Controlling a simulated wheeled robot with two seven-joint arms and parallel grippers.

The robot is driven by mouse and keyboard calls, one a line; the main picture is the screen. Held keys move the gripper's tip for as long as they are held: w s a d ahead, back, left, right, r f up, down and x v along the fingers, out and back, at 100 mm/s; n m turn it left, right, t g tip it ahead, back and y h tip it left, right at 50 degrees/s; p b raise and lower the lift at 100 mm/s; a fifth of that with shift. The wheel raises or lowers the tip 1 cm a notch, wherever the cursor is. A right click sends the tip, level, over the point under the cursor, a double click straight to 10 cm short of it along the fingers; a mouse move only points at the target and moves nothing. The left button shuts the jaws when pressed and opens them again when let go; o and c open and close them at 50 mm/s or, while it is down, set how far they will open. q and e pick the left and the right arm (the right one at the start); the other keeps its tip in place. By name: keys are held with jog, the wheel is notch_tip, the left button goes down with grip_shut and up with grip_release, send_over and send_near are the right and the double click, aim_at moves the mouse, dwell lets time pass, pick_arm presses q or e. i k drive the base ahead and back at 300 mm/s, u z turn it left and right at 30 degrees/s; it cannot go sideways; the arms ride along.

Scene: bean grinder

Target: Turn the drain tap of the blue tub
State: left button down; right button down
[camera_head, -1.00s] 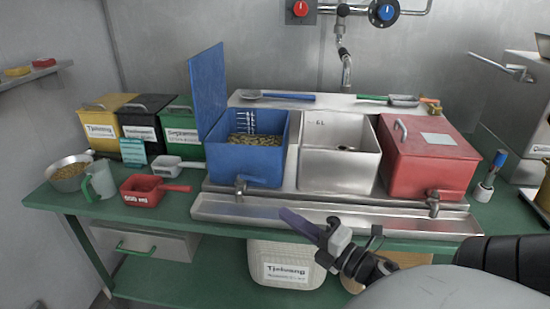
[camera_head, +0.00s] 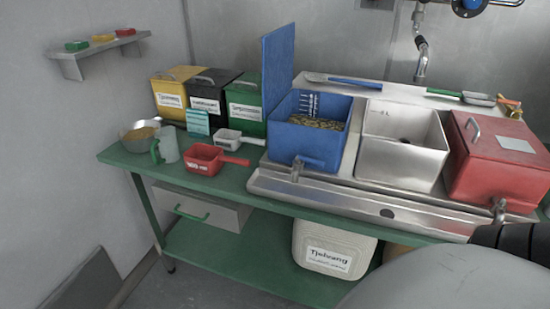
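The blue tub (camera_head: 293,139) stands at the left end of the metal counter, with its blue lid (camera_head: 278,55) raised upright at its left. Several beans or grains (camera_head: 318,123) lie inside it. Its small metal drain tap (camera_head: 297,171) sticks out low on the tub's front, above the metal trough. The tap's exact handle position is too small to tell. Neither of my grippers is in view, and nothing touches the tap. Part of my own body covers the lower right corner.
A steel tub (camera_head: 400,157) and a red tub (camera_head: 490,165) stand to the right. The metal trough (camera_head: 350,195) runs below the taps. A red scoop (camera_head: 205,160), a jug (camera_head: 168,146) and a bowl (camera_head: 135,141) sit left on the green table. The floor in front is clear.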

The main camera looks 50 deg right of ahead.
aim_at(299, 158)
jog(key=u, duration=0.45)
jog(key=i, duration=2)
jog(key=z, duration=2.8)
